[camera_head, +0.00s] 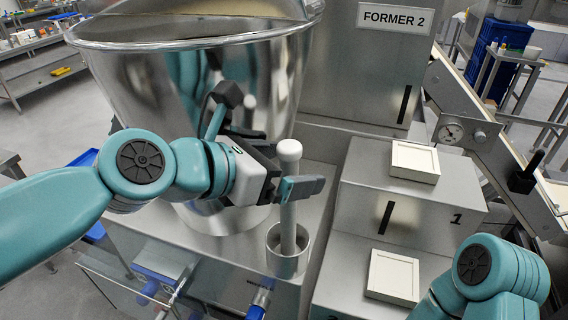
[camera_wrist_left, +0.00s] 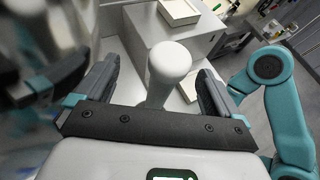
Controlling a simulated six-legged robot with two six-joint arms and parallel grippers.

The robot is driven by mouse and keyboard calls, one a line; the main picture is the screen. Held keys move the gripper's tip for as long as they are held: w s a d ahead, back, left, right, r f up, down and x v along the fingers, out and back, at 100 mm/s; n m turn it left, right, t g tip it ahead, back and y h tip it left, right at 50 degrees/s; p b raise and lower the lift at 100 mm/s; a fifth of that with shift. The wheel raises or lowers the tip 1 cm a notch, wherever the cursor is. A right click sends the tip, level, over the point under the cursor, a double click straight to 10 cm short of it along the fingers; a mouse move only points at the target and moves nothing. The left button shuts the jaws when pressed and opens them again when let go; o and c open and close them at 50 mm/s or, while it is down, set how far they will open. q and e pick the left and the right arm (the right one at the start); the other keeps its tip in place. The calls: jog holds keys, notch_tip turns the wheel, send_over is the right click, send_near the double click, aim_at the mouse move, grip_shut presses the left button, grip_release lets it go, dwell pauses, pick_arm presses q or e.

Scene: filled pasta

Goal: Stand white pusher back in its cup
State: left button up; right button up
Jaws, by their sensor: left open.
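The white pusher (camera_head: 288,214) is a pale rod with a rounded knob. It stands about upright in a small metal cup (camera_head: 289,262) on the steel ledge, its lower end hidden inside the cup. My left gripper (camera_head: 291,160) is open around the upper part of the pusher, just below the knob. In the left wrist view the pusher's knob (camera_wrist_left: 169,62) shows between the two spread fingers (camera_wrist_left: 156,80), with a gap on each side. My right arm shows at the lower right of the head view, but its gripper is out of the picture.
A large shiny steel hopper (camera_head: 190,90) stands close behind my left gripper. Right of the cup, a stepped steel block (camera_head: 405,205) carries an upper pale square tray (camera_head: 415,160) and a lower one (camera_head: 393,276). A sloping conveyor (camera_head: 500,150) with a gauge lies farther right.

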pick_arm(q)
jog(key=s+a, duration=0.5)
jog(key=a, duration=0.2)
jog(key=shift+s, duration=0.35)
dwell(0.8)
jog(key=shift+s, duration=0.1)
dwell(0.4)
